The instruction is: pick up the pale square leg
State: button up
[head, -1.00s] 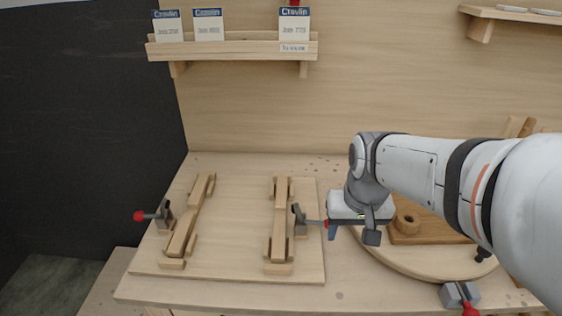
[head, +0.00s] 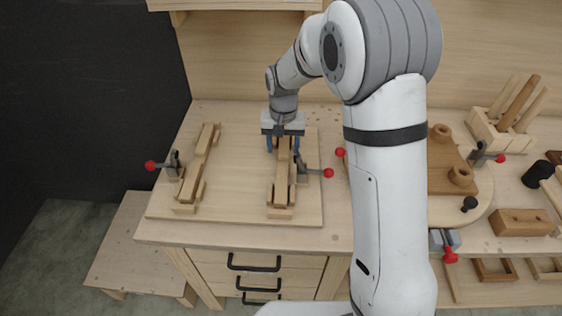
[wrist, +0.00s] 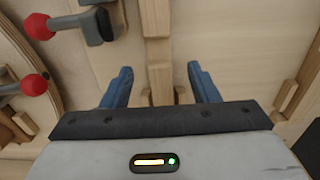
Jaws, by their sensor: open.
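A pale, square-edged wooden bar (head: 282,172), which looks like the leg, lies lengthwise in the right-hand form on the pale board (head: 235,195). In the wrist view the bar (wrist: 157,25) runs up the middle. My gripper (head: 283,145) points down over the bar's far end. Its blue fingers are open, one on each side of the bar, with gaps visible in the wrist view (wrist: 161,84). The gripper body hides part of the far end. I cannot tell how far down the fingertips reach.
A toggle clamp (head: 303,170) with a red knob stands close right of the bar. Another form (head: 196,165) with a clamp (head: 173,165) is at the left. A rack (head: 490,128) holding pale and brown sticks stands at the far right. The board between the forms is clear.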

aim_at(283, 164)
jog(key=f, duration=0.2)
jog(key=s+f+p, duration=0.1)
jog(key=f, duration=0.2)
jog(key=shift+f, duration=0.1)
jog(key=shift+c, duration=0.3)
jog(key=c, duration=1.1)
